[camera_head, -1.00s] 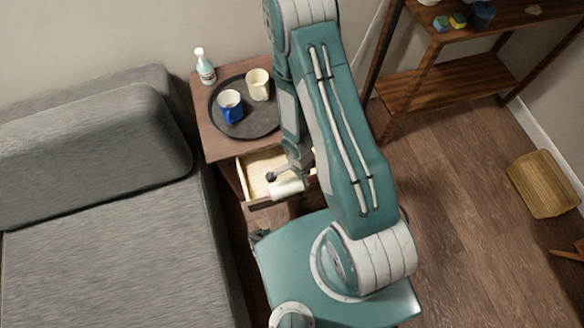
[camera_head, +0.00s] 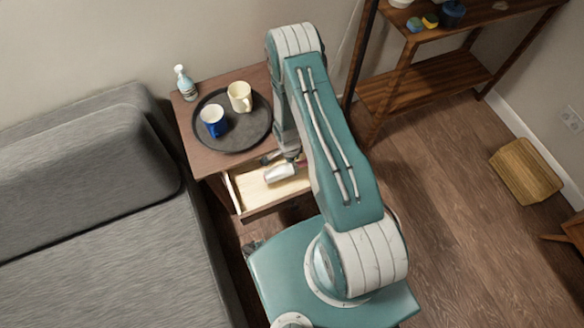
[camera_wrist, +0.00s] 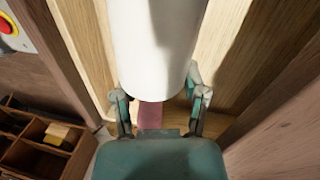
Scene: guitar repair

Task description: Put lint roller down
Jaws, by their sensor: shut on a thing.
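The lint roller has a white cylindrical roll (camera_wrist: 160,45) and a pinkish-red handle (camera_wrist: 150,116). In the wrist view, my gripper (camera_wrist: 160,106) is shut on the handle, with its fingers on either side. The roll (camera_head: 281,173) also shows in the head view, over the inside of the open drawer (camera_head: 246,192). I cannot tell whether it touches the drawer bottom. The drawer's pale wooden inside (camera_wrist: 262,30) surrounds the roll in the wrist view. My arm hides part of the gripper and of the drawer's right side in the head view.
A grey sofa (camera_head: 110,230) is at left. A compartmented wooden box (camera_wrist: 40,145) shows in the wrist view.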

